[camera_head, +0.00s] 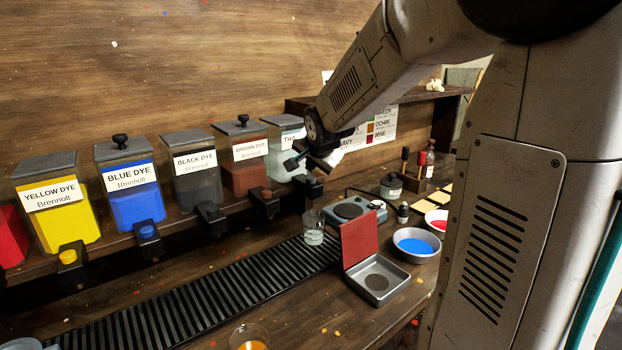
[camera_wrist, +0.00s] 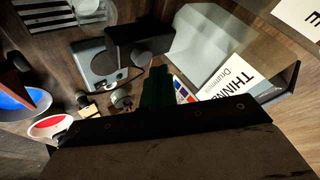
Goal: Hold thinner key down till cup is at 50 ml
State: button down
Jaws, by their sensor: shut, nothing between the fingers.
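The thinner dispenser (camera_head: 284,132) is a pale clear tank at the right end of the row, its label partly hidden by my gripper. In the wrist view its label (camera_wrist: 238,78) reads "THINN". Its black tap (camera_head: 308,187) sticks out in front; a grey round key (camera_wrist: 141,58) shows on it in the wrist view. My gripper (camera_head: 291,163) is shut and empty, in front of the tank and above the tap. In the wrist view its dark green fingers (camera_wrist: 157,90) appear close to the key; contact cannot be told. A clear cup (camera_head: 313,228) stands below the tap; its level is unreadable.
Yellow (camera_head: 60,220), blue, black and brown dye tanks stand left on the shelf. A slatted grate (camera_head: 215,300) runs along the counter.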

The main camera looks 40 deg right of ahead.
aim_at(312, 179)
jog(key=shift+r, duration=2.5)
dwell(0.7)
jog(key=s+a+f+n+g+y, duration=0.1)
jog(key=s+a+n, duration=0.3)
jog(key=s, duration=0.7)
jog(key=s+a+f+n+g+y, duration=0.1)
jog(key=s+a+f+n+g, duration=0.2)
jog(key=s+a, duration=0.5)
jog(key=s+a+f+n+g+y, duration=0.1)
jog(key=s+a+f+n+g, duration=0.2)
jog(key=s, duration=1.2)
jog(key=a+n, duration=0.3)
jog(key=shift+a, duration=0.25)
